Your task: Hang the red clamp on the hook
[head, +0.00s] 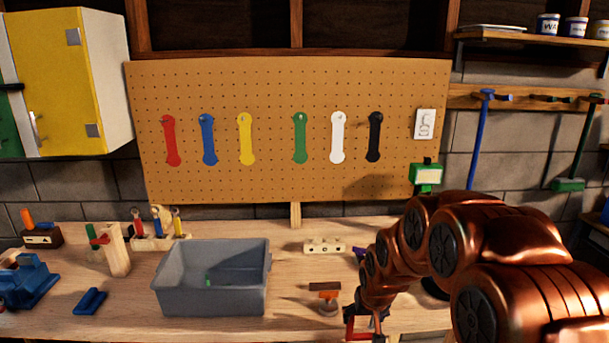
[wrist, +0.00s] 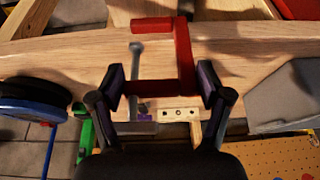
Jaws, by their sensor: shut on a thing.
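The red clamp (wrist: 184,60) is a red C-shaped frame with a grey metal screw, seen in the wrist view. In the head view my gripper (head: 364,320) is low at the bench's front edge, and only a bit of the red clamp (head: 358,337) shows at the bottom of the picture. The pegboard (head: 270,180) on the wall carries a row of coloured strips, among them a red strip (head: 171,142) at the far left. Small hooks seem to sit at the strips' tops.
A grey bin (head: 212,298) stands on the workbench (head: 300,270). A wooden block with holes (head: 324,246) and a small orange-and-brown tool (head: 328,298) lie right of it. A blue vise (head: 25,282) is at far left.

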